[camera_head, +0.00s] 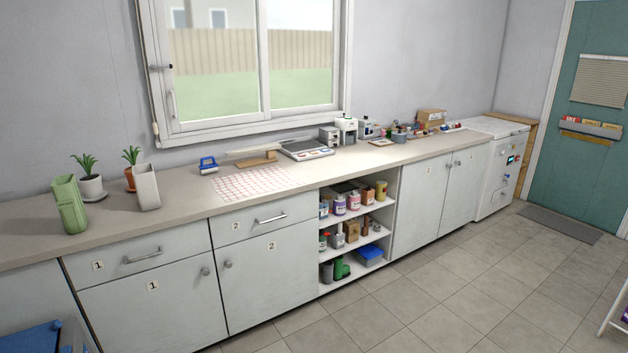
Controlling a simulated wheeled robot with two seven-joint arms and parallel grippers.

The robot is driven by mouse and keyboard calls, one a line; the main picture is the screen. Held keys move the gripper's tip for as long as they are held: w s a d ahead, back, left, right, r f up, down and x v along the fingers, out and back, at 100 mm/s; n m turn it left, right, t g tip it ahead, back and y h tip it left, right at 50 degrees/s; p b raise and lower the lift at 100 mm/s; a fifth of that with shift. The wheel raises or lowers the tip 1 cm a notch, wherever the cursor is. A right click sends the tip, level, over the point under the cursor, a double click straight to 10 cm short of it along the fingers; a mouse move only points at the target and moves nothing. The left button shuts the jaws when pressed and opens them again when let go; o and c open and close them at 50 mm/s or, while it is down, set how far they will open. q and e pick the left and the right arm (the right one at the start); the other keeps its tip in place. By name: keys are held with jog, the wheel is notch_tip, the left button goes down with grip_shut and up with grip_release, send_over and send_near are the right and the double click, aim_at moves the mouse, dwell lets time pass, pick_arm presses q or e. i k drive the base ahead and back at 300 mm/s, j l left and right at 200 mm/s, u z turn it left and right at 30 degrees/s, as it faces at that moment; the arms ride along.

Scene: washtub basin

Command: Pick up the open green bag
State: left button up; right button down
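A green bag (70,205) stands upright at the left end of the counter (190,196), near its front edge. It is tall and narrow, and its top looks open. Neither of my grippers shows in the head view.
A white bag (147,187) stands to the right of the green one. A blue object (208,165) and a patterned mat (250,183) lie further right.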

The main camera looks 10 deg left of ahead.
aim_at(65, 190)
jog(key=i+u, duration=0.35)
jog(key=i, duration=0.15)
jog(key=i+u, duration=0.35)
jog(key=i+l+u, duration=0.35)
jog(key=i, duration=0.2)
